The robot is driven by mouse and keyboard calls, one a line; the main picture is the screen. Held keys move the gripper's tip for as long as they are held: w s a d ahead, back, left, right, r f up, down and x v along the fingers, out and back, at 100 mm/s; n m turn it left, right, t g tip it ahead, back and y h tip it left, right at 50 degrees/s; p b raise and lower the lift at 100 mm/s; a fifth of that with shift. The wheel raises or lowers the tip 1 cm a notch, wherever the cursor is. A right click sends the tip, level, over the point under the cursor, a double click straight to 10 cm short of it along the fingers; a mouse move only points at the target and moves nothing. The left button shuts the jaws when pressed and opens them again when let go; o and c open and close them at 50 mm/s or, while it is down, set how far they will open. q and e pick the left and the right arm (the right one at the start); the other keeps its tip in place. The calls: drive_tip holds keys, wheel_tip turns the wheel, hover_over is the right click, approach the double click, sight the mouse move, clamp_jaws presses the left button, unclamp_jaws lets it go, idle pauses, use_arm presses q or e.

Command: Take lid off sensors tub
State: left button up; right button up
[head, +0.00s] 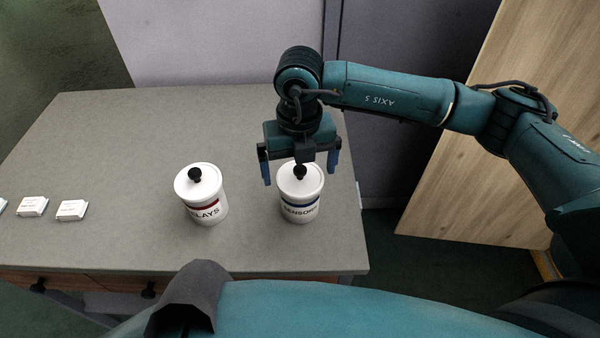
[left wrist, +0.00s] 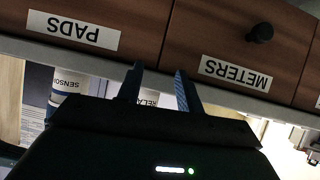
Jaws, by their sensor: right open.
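The sensors tub (head: 300,209) is a white round tub with a blue band, upright near the counter's right end. Its white lid (head: 311,184) with a black knob (head: 300,172) is on it. My right gripper (head: 300,176) is open over the lid, its blue fingers spread to either side of the knob; whether they touch the lid is unclear. The sensors tub also shows at the left in the left wrist view (left wrist: 67,84). My left gripper (left wrist: 158,76) is open and empty in that view, before the drawer fronts, and is out of the head view.
A relays tub (head: 207,209) with a red band and its lid on stands left of the sensors tub. Small white boxes (head: 72,210) lie at the counter's left. Drawers labelled PADS (left wrist: 73,31) and METERS (left wrist: 236,72) are shut. The grey counter (head: 130,140) is clear behind.

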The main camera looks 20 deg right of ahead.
drive_tip(key=shift+c, duration=0.6)
drive_tip(key=c, duration=0.8)
drive_tip(key=shift+o, duration=0.2)
drive_tip(key=shift+r, duration=0.15)
